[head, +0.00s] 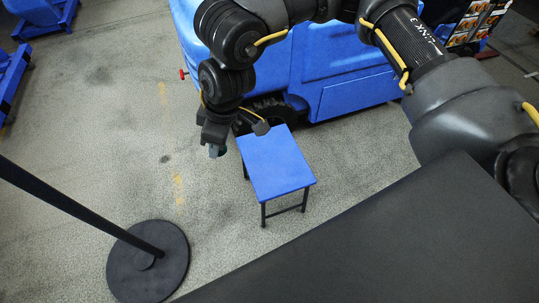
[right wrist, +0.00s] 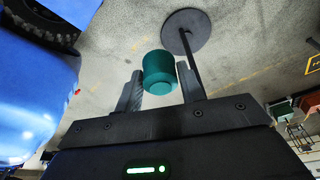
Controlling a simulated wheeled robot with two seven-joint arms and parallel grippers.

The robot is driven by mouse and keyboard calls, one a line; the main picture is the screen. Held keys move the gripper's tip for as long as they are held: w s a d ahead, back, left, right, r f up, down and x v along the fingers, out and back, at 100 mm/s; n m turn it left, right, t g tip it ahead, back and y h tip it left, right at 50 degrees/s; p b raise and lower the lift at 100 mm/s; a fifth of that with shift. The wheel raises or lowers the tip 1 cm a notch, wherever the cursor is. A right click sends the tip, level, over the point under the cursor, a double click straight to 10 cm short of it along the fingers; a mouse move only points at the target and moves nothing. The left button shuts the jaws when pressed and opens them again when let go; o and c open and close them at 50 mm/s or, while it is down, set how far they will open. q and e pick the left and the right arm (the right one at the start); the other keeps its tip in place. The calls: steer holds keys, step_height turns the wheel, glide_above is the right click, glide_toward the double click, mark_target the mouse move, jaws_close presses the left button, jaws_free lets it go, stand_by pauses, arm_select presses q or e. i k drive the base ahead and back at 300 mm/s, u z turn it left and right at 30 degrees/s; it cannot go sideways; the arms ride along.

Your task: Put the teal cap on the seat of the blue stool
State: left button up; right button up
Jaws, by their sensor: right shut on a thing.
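The teal cap (right wrist: 158,68) is a short, stepped cylinder held between the two fingers of my right gripper (right wrist: 160,90). In the head view my right gripper (head: 215,149) hangs just left of the blue stool (head: 276,167), near its far left corner, and only a small part of the cap shows at the fingertips. The stool has a flat blue seat, bare apart from my gripper's dark part overlapping its far edge in the picture, and dark legs. I cannot tell the gripper's exact height above the seat. My left gripper is not in view.
A large blue machine (head: 345,95) with a dark wheel stands behind the stool. A black post on a round base (head: 150,280) stands at lower left. A dark flat surface (head: 400,250) fills the lower right. The floor left of the stool is clear.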

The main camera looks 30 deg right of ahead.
mark_target(281, 161)
steer(key=i, duration=0.9)
